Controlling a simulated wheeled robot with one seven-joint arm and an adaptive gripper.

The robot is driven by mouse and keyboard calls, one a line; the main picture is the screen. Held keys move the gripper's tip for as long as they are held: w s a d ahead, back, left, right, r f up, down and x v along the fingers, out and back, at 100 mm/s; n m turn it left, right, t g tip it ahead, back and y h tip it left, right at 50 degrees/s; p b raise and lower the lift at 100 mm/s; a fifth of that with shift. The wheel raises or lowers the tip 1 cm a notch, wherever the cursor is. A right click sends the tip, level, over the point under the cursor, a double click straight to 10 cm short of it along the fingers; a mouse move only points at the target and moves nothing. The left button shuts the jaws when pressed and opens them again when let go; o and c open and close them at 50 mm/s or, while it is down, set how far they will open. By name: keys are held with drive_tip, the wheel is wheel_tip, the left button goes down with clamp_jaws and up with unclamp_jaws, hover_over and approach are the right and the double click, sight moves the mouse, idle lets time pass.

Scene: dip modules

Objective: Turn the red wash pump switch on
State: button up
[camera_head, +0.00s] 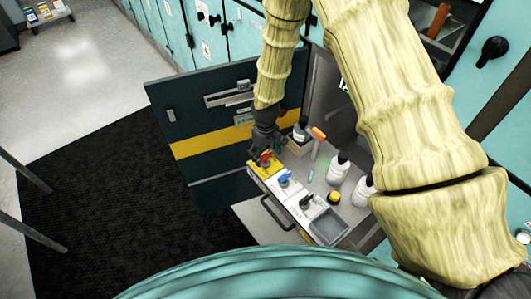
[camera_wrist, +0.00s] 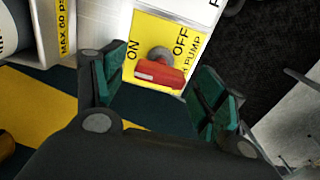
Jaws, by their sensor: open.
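The red wash pump switch (camera_wrist: 160,74) is a red handle on a grey pivot, mounted on a yellow plate (camera_wrist: 148,44) marked ON at left and OFF at right in the wrist view. The handle lies across the plate below the pivot, between my open fingers. My gripper (camera_wrist: 160,88) has green finger pads, one on each side of the handle, with visible gaps.
A blue switch (camera_head: 285,179) and a dark switch (camera_head: 306,201) stand beside it on the panel. White bottles (camera_head: 338,173), an orange-headed tool (camera_head: 318,134) and a grey tray (camera_head: 327,227) are nearby. An open dark cabinet door (camera_head: 205,130) stands behind.

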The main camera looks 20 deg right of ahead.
sight(266, 154)
wheel_tip(266, 154, up, 12)
idle(0.8)
idle(0.4)
